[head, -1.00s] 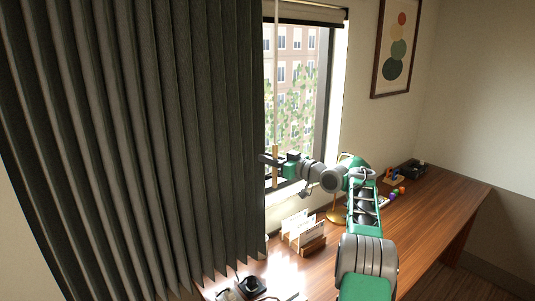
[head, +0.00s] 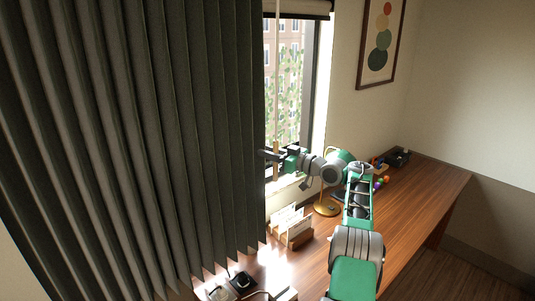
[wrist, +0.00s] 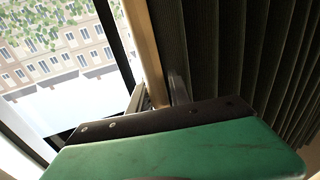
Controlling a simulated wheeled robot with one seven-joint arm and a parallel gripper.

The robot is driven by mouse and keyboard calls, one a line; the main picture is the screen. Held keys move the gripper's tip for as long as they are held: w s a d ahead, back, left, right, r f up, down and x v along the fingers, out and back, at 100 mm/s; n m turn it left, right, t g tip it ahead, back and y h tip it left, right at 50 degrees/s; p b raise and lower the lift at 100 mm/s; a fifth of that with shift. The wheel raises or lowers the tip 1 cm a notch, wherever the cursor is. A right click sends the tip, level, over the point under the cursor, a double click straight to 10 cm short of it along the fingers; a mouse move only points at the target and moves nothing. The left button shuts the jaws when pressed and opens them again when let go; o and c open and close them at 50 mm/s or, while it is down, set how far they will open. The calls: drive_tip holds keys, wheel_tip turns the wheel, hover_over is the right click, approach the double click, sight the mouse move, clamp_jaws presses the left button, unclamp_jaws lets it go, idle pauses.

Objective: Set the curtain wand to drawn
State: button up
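The curtain wand (head: 276,95) is a thin pale rod with a wooden lower part, hanging at the right edge of the dark pleated curtain (head: 140,130). The curtain covers the left of the window (head: 287,85); a strip on the right is bare. My gripper (head: 275,157) is at the wand's wooden part. In the wrist view the wand (wrist: 143,45) runs down between the two fingers of my gripper (wrist: 157,93), which appear closed on it. The exact contact is partly hidden by the gripper body.
The wooden desk (head: 400,215) runs along the wall below the window. On it stand a card holder (head: 291,230), a brass lamp base (head: 326,207) and small dark items (head: 243,279) near the curtain hem. A framed picture (head: 381,40) hangs at the right.

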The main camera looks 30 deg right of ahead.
drive_tip(key=shift+o, duration=1.4)
drive_tip(key=shift+d+f, duration=0.1)
drive_tip(key=shift+f, duration=0.05)
drive_tip(key=shift+s, duration=0.1)
drive_tip(key=shift+f, duration=0.1)
drive_tip(key=b+v, duration=0.3)
drive_tip(key=v, duration=0.5)
